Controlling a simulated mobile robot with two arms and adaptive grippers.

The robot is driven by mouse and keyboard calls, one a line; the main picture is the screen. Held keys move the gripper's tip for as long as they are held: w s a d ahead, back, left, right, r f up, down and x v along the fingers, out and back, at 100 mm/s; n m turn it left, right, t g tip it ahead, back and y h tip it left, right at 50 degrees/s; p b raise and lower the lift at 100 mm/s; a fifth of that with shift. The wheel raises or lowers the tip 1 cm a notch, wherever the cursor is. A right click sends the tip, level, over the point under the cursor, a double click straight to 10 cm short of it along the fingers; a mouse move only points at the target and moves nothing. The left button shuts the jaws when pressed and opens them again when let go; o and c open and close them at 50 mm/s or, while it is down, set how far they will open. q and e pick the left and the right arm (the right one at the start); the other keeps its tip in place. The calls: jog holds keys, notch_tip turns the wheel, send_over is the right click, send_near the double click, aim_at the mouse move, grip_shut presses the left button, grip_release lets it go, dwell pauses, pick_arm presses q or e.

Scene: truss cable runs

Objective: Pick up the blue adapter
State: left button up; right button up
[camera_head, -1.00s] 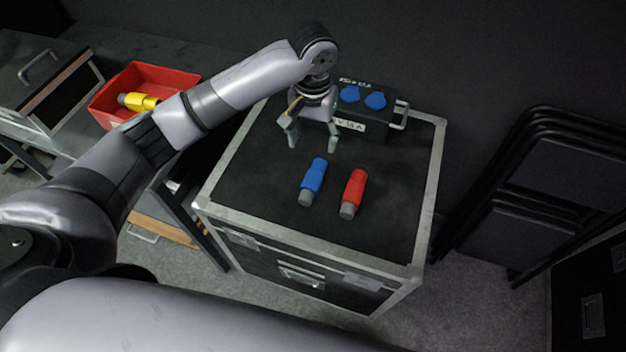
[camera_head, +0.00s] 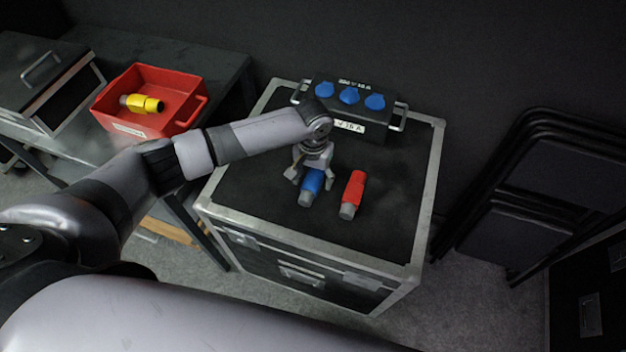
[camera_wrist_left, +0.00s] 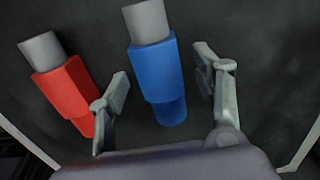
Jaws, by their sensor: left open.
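The blue adapter (camera_head: 311,187) lies on the black top of a flight case (camera_head: 260,200), its grey end toward the front. My left gripper (camera_head: 311,181) is open above it, one finger on each side in the head view, and partly covers its far end. In the left wrist view the blue adapter (camera_wrist_left: 156,72) lies between the two spread fingers of my left gripper (camera_wrist_left: 165,85), with a gap on each side. My right gripper is not in view.
A red adapter (camera_head: 353,193) lies close to the right of the blue one; it also shows in the left wrist view (camera_wrist_left: 68,90). A power box (camera_head: 347,112) with blue sockets stands at the case's back. A red bin (camera_head: 185,82) with a yellow adapter (camera_head: 141,103) is at left.

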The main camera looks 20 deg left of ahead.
pick_arm(q)
jog(key=shift+f, duration=0.7)
jog(key=shift+c, duration=0.5)
jog(key=c, duration=1.3)
jog(key=shift+r, duration=0.1)
